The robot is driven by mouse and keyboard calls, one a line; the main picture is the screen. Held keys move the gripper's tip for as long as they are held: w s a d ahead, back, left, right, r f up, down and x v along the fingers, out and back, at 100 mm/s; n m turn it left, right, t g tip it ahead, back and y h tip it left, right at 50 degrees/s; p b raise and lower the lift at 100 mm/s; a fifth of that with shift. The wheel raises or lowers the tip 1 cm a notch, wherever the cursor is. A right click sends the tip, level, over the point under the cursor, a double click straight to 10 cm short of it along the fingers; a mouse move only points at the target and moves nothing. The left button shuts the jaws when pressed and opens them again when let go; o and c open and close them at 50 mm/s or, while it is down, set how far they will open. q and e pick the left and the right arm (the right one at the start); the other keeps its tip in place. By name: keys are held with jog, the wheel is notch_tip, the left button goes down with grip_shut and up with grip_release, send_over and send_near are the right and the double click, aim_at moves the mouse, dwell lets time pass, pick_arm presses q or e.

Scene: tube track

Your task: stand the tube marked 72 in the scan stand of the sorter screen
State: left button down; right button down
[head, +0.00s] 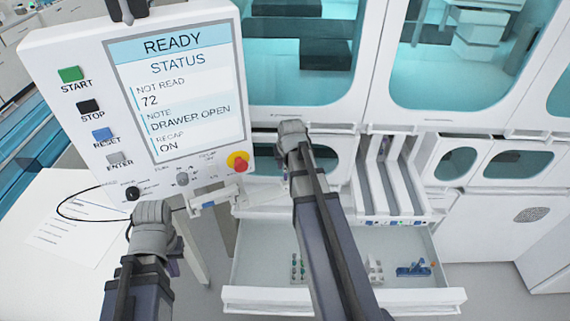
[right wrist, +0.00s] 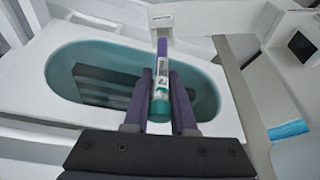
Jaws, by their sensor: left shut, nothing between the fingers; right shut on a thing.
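The sorter screen (head: 178,90) reads READY, NOT READ 72, DRAWER OPEN and RECAP ON. A small white bracket (head: 215,197) under its lower edge looks like the scan stand. My right gripper (head: 293,140) is raised to the right of the screen's lower corner; its fingers are mostly hidden in the head view. In the right wrist view it is shut on a tube (right wrist: 161,85) with a purple far end, a teal near end and a partly readable label with a 7. My left gripper (head: 155,215) is below the screen, shut and empty, apart from the bracket.
An open drawer (head: 340,295) at the lower right holds several small tubes (head: 297,268), a white rack (head: 375,268) and a blue piece (head: 413,268). A red knob (head: 238,162) sits at the screen's lower right. Papers (head: 75,230) and a cable lie on the left table.

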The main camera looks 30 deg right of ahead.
jog(key=shift+f, duration=0.15)
jog(key=shift+f+b, duration=0.45)
jog(key=shift+b, duration=0.15)
jog(key=shift+f+b, duration=0.3)
dwell(0.4)
jog(key=shift+f+b, duration=0.35)
jog(key=c, duration=0.7)
grip_release()
jog(key=shift+o, duration=0.2)
